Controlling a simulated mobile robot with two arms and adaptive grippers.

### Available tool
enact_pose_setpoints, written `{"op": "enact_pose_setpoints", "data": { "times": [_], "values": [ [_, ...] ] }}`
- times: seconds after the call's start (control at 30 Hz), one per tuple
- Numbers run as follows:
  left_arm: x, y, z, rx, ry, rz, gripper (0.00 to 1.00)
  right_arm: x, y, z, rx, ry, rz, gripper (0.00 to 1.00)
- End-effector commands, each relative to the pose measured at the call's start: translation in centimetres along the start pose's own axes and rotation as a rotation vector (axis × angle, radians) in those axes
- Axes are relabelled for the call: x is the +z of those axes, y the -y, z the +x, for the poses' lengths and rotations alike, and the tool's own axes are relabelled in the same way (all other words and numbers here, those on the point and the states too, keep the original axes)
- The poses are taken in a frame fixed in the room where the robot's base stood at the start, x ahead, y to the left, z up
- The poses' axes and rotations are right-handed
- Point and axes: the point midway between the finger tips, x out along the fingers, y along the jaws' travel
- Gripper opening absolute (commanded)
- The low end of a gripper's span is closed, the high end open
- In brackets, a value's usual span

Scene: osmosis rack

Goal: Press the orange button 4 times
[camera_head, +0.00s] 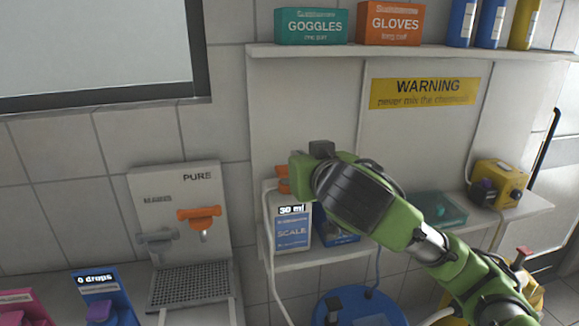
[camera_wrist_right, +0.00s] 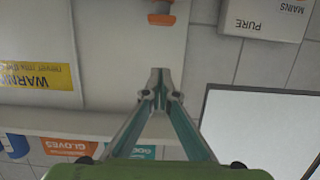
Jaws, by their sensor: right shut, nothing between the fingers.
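My left gripper is not in view.
The PURE/MAINS dispenser (camera_head: 155,185) has an orange tap (camera_head: 199,216) and a grey tap. A shelf (camera_head: 400,52) above holds a goggles box (camera_head: 311,27), a gloves box (camera_head: 390,23) and bottles. A yellow device (camera_head: 500,182) stands right.

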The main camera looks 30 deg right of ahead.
Motion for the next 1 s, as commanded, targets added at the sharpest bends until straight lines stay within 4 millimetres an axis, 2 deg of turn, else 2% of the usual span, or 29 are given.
{"op": "enact_pose_setpoints", "data": {
  "times": [0.17,0.37,0.57,0.6,0.7,1.0],
  "values": [
    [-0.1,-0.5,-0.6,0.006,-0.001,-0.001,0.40,0.0,-0.1,2.0,0.003,0.005,0.000,0.00],
    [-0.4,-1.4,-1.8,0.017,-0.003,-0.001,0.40,-0.2,-0.2,6.2,0.005,0.005,-0.001,0.00],
    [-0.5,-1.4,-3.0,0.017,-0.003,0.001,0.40,-0.1,-0.1,10.2,0.004,0.003,-0.002,0.00],
    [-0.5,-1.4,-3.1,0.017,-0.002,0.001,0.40,1.0,-0.1,10.2,0.002,0.006,-0.004,0.00],
    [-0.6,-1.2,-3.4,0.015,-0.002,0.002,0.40,2.4,-0.1,10.4,0.001,0.005,-0.004,0.00],
    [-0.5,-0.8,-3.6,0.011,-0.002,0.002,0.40,4.0,-0.1,10.8,0.001,0.001,-0.001,0.00]
  ]
}}
